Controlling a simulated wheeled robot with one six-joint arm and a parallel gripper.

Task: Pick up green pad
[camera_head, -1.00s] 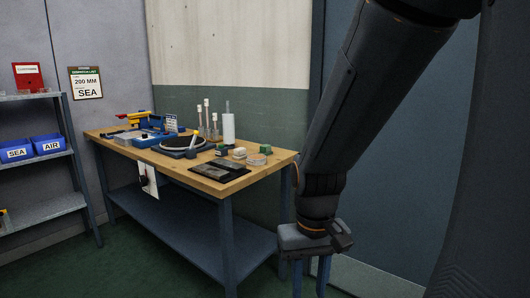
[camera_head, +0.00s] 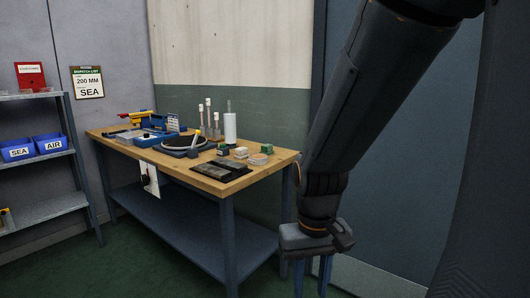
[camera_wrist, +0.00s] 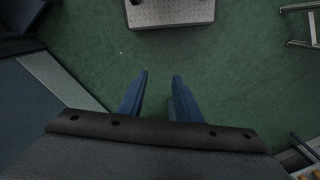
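Two small green-topped blocks sit on the wooden workbench (camera_head: 215,182), one left (camera_head: 222,150) and one right (camera_head: 267,149). Either could be the green pad; they are too small to tell. My gripper (camera_head: 312,282) hangs low to the right of the bench, well apart from the blocks, with its fingertips cut off by the picture's lower edge. In the wrist view my gripper (camera_wrist: 160,75) has its two blue fingers apart and nothing between them, above green floor. No green block shows there.
A pale block (camera_head: 241,153), a round dish (camera_head: 257,159), dark flat plates (camera_head: 220,170), a round dark-topped device (camera_head: 184,146) and a white cylinder (camera_head: 230,128) crowd the bench. Blue SEA and AIR bins (camera_head: 48,144) stand on the left shelf. A grey perforated platform (camera_wrist: 172,12) is on the floor.

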